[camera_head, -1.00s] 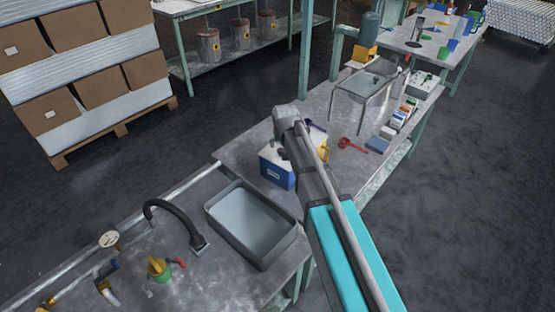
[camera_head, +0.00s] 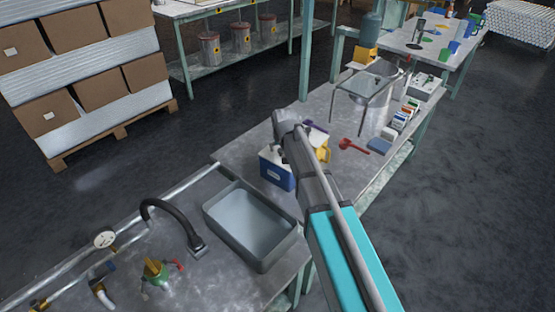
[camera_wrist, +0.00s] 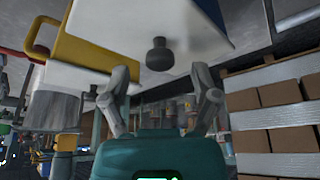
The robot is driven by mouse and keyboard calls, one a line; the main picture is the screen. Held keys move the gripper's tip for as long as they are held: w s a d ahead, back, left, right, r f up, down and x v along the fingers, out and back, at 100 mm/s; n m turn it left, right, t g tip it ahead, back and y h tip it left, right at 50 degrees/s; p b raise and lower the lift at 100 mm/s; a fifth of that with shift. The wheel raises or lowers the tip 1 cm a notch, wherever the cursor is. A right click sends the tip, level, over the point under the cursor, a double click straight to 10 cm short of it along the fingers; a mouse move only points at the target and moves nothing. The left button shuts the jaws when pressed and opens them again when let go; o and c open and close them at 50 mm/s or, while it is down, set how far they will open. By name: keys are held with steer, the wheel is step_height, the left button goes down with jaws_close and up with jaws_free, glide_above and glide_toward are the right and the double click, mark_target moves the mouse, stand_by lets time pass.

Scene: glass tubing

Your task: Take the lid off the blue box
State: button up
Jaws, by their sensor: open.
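The blue box (camera_head: 276,177) stands on the near end of the grey bench with its white lid (camera_head: 270,157) on, partly hidden by my arm in the head view. In the wrist view the box (camera_wrist: 216,12) is at the top, with the white lid (camera_wrist: 115,50) and its dark round knob (camera_wrist: 159,55) pointing down in the picture. My gripper (camera_wrist: 164,75) is open. Its two fingers are to either side of the knob in the picture, apart from it; whether the knob is in reach between them, I cannot tell. In the head view my fingers are hidden behind my arm.
A yellow-handled container (camera_head: 321,150) stands right beside the box, and a red tool (camera_head: 353,146) lies farther right. A grey basin (camera_head: 238,252) is set in the near bench, with a black curved tap (camera_head: 165,207) at its left. Bare bench lies left of the box.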

steer(key=shift+b+x, duration=0.9)
steer(key=shift+x, duration=0.35)
steer(key=shift+c, duration=0.3)
jaws_close()
